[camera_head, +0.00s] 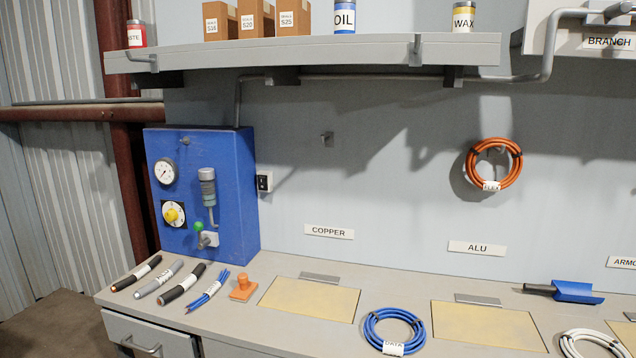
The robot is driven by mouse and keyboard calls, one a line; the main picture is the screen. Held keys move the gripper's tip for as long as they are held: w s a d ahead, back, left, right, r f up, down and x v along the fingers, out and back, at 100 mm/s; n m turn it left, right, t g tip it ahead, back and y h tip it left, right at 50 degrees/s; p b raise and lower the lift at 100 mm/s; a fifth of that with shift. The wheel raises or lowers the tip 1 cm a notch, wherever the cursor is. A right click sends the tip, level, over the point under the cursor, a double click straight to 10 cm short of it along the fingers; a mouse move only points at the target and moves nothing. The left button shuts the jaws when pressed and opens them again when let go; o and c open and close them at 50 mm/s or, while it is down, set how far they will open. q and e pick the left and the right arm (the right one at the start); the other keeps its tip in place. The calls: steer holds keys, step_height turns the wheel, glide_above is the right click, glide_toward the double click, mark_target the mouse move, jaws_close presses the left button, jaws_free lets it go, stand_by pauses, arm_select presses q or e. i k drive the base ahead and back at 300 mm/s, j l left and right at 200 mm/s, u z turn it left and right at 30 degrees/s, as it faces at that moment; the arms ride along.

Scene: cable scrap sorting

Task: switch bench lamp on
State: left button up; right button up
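No bench lamp can be made out in the head view. A small black and white switch or socket plate (264,182) is on the grey back wall, just right of the blue control box (232,205). The blue box carries a round white gauge (164,172), a yellow knob (172,214), a grey cylinder fitting (208,188) and a small green button (198,228) beside a grey fitting. I cannot tell which of these, if any, works the lamp. Neither of my grippers is in view.
A grey shelf (300,54) with boxes and tins overhangs the workbench (240,322). Cable pieces (183,284), an orange stamp-like object (243,288), a blue DATA coil (394,330), a white coil (590,342) and a blue scoop (577,292) lie on it. An orange coil (492,163) hangs above.

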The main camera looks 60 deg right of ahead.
mark_target(261, 181)
steer(key=z, duration=1.65)
steer(key=i+j+z, duration=0.6)
steer(key=i+j, duration=0.2)
steer(key=j, duration=0.2)
